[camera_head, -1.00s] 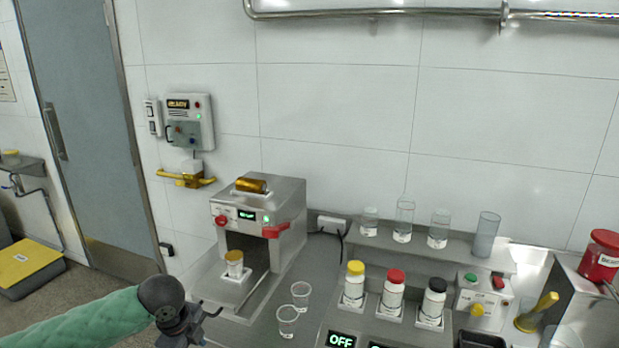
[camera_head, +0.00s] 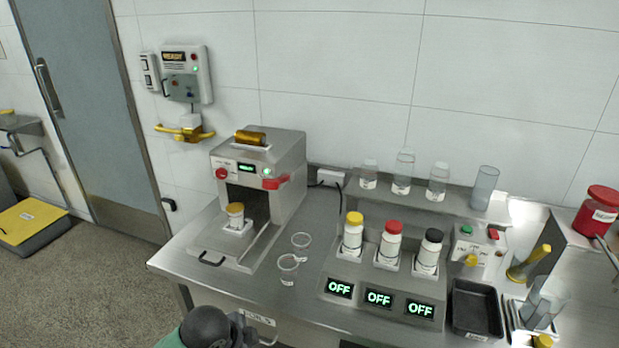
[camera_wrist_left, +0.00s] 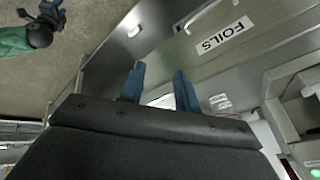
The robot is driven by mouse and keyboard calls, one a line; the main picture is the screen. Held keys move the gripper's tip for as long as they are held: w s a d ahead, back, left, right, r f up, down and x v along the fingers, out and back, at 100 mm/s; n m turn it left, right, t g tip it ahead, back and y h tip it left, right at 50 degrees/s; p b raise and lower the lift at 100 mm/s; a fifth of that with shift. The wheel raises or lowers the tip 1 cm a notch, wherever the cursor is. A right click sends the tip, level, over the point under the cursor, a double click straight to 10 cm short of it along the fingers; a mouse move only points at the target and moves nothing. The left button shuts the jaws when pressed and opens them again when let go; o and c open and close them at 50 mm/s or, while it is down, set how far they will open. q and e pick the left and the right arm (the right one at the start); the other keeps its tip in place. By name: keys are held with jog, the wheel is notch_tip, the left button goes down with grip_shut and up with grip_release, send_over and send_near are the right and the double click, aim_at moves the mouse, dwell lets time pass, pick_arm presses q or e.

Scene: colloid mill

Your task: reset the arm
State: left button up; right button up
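My left gripper (camera_head: 241,326) shows at the bottom edge of the head view, in front of the steel table, beside a black joint and a bit of green sleeve. Its fingers are too small there to read. In the left wrist view two blue fingers of the left gripper (camera_wrist_left: 160,70) stand apart with nothing seen held between them. Beyond them is a steel drawer front with a FOILS label (camera_wrist_left: 223,38). A green arm part of mine with a black joint shows at that view's upper left.
The mill machine (camera_head: 285,155) stands on the table's left, with a yellow-lidded jar (camera_head: 236,217) in its bay. Yellow, red and black-capped bottles (camera_head: 391,243) stand behind OFF displays. A black tray (camera_head: 476,310) lies right.

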pick_arm(q)
jog(key=s+a+f+n+y, duration=0.2)
jog(key=s+a+f+n, duration=0.3)
jog(key=s, duration=0.4)
jog(key=s+a+f+n+y, duration=0.1)
jog(key=s+a+f+n, duration=0.25)
jog(key=s+n, duration=0.45)
notch_tip(320, 180, down, 22)
jog(key=w+d+f+g, duration=0.1)
jog(key=w+d, duration=0.1)
jog(key=s+f, duration=0.4)
jog(key=f, duration=0.7)
jog(key=s+f+g, duration=0.1)
jog(key=s+f, duration=0.2)
jog(key=f, duration=0.8)
jog(key=shift+s+d, duration=0.4)
jog(key=shift+w, duration=0.15)
jog(key=shift+s, duration=0.2)
jog(key=shift+w, duration=0.1)
